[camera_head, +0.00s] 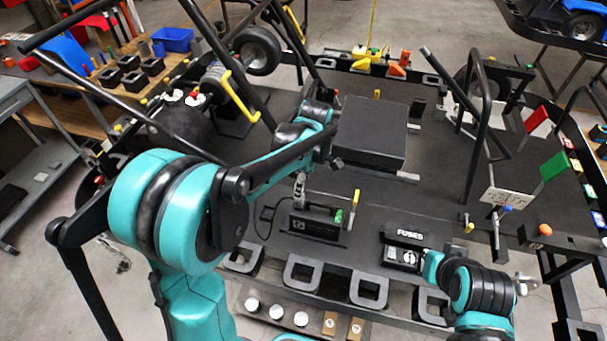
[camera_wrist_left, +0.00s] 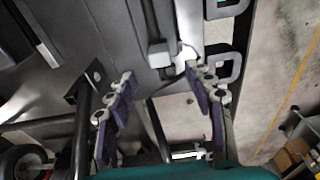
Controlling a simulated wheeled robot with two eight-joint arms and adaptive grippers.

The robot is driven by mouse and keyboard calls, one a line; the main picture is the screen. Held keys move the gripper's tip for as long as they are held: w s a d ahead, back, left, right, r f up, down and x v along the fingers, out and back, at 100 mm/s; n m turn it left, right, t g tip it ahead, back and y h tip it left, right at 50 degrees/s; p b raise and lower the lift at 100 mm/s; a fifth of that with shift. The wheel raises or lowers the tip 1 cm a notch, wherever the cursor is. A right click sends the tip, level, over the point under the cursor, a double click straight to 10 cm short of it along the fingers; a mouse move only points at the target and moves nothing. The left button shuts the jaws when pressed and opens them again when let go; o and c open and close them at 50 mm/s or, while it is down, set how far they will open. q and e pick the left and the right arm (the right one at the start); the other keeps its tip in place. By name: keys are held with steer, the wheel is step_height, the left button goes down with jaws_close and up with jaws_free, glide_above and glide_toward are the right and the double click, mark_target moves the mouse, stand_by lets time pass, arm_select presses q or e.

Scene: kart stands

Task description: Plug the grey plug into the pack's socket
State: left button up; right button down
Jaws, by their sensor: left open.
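My left gripper (camera_head: 301,188) points down over the kart, just above a black pack-like box (camera_head: 316,222) with a green part and a yellow lever. In the left wrist view my left gripper (camera_wrist_left: 158,78) has its fingers well apart. A small grey block on a dark strip, probably the grey plug (camera_wrist_left: 158,54), shows between and beyond the fingertips. It looks apart from both fingers. A black cable (camera_head: 263,222) loops left of the box. The socket cannot be made out. My right arm is at the lower right of the head view; its gripper cannot be made out.
A large black block (camera_head: 371,134) stands behind the gripper. A fuse box (camera_head: 403,246) sits right of the pack. Black frame tubes (camera_head: 482,125) rise at the right. A red flag (camera_head: 536,120) and a green flag (camera_head: 553,164) stand there. Bare deck (camera_head: 385,205) lies between.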

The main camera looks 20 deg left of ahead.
arm_select(q)
steer(key=r, duration=0.4)
steer(key=shift+d+r, duration=0.25)
steer(key=s+a+f+m+t+b, duration=0.1)
steer(key=s+f+m+t+b, duration=0.2)
steer(key=s+m, duration=0.5)
steer(key=s+a+f+m+t+h+b, duration=0.1)
steer(key=s+f+m+t+b, duration=0.3)
steer(key=s+f+m+b, duration=0.2)
steer(key=s+m+b, duration=0.2)
steer(key=m, duration=0.2)
steer(key=shift+s+a+f+b, duration=0.2)
steer(key=shift+s+f+b, duration=0.1)
steer(key=shift+s, duration=0.1)
